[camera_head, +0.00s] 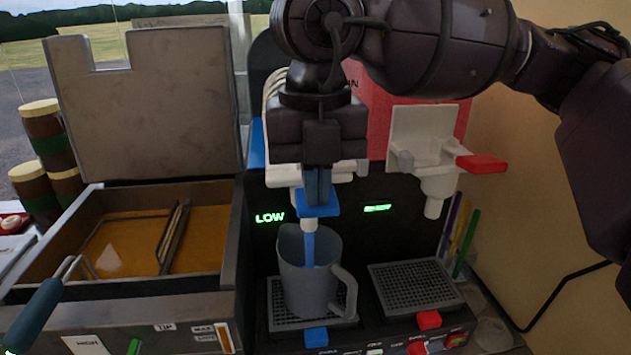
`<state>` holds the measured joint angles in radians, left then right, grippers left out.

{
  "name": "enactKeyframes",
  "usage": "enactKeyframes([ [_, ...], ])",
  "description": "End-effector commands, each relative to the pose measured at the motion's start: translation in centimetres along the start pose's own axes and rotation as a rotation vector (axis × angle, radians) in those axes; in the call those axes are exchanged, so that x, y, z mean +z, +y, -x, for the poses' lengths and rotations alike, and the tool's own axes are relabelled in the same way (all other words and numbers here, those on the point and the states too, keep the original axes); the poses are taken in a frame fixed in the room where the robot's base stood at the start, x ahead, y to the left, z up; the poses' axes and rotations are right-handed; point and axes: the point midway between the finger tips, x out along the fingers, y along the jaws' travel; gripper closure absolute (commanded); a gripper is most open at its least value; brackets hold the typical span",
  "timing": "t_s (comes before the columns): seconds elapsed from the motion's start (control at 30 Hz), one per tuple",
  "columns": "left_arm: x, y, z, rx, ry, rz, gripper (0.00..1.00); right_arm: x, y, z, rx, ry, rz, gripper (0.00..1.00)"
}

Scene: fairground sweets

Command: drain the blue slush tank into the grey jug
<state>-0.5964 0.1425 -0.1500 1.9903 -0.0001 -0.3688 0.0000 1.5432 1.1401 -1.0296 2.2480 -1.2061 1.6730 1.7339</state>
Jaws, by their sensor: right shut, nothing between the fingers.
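The grey jug (303,282) stands upright on the left drip tray (277,322), with its handle to the right. Above it is the blue tap lever (322,211) on a white spout (307,222). A blue stream (309,247) runs from the spout into the jug's open mouth. My right gripper (317,190) points down, shut and empty, with its fingertips at the blue lever. My arm and gripper hide most of the blue slush tank. The display behind the tap reads LOW. My left gripper is out of view.
To the right are a white spout with a red lever (482,164), a second drip tray (415,287) and a green display (377,208). A fryer (140,292) with raised lid (145,110) stands left. Coloured straws (460,232) stand by the right wall.

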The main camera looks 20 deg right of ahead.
Motion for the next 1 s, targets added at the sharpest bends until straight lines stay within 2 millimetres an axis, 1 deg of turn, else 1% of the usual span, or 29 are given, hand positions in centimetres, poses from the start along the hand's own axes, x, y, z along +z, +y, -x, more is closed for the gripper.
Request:
enactKeyframes([
  [0.5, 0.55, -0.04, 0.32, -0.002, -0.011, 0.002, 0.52, 0.00, -0.01, -0.02, 0.000, 0.000, 0.000, 1.00],
  [1.0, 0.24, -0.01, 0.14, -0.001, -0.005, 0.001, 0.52, 0.00, -0.01, -0.02, 0.000, 0.000, 0.000, 1.00],
])
